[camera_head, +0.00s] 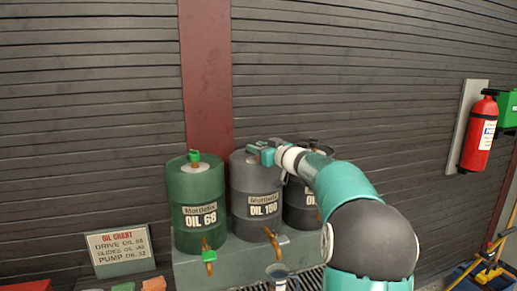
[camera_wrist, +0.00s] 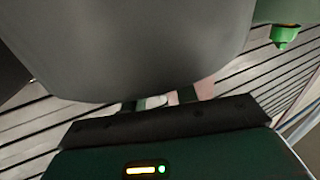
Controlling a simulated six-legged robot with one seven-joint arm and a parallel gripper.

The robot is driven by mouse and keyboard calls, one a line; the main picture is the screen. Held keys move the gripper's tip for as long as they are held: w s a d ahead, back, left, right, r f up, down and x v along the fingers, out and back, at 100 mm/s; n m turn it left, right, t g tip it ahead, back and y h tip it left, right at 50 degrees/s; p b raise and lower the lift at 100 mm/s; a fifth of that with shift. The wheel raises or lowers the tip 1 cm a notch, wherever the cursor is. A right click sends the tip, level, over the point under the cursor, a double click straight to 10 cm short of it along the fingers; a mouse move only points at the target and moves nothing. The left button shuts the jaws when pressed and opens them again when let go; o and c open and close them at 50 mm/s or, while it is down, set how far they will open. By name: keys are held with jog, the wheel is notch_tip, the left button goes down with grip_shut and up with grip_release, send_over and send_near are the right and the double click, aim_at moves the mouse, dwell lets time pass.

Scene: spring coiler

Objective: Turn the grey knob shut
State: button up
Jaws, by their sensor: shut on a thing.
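The grey drum labelled OIL 150 (camera_head: 243,190) stands in the middle of three drums in the head view. My gripper (camera_head: 257,150) reaches in from the right over its top and is shut there on the grey knob. The knob is mostly hidden by the gripper, so I cannot tell how it is turned. In the wrist view the grey drum (camera_wrist: 140,50) fills the upper part, above the dark edge of my gripper. The fingertips are barely visible there. A brass spout (camera_head: 272,240) hangs from the drum's front.
A green drum labelled OIL 68 (camera_head: 189,215) with a green top knob (camera_head: 194,155) stands left, and a dark drum (camera_head: 298,205) right, partly behind my arm. A funnel-like cup (camera_head: 277,271) sits below the spout. A slatted wall is behind. A fire extinguisher (camera_head: 479,135) hangs at right.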

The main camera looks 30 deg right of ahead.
jog(key=n+y, duration=0.1)
jog(key=y, duration=0.1)
jog(key=n+g+y, duration=0.1)
jog(key=n+y, duration=0.1)
jog(key=y, duration=0.1)
jog(key=shift+d+n+g, duration=0.15)
jog(key=shift+n+g, duration=0.15)
jog(key=shift+n+g+y, duration=1.3)
jog(key=shift+n+y, duration=0.2)
jog(key=shift+y, duration=0.6)
jog(key=shift+s, duration=0.1)
jog(key=o, duration=0.9)
jog(key=v, duration=1.3)
jog(key=shift+s+d, duration=0.15)
jog(key=shift+d, duration=0.15)
jog(key=shift+s+d, duration=0.1)
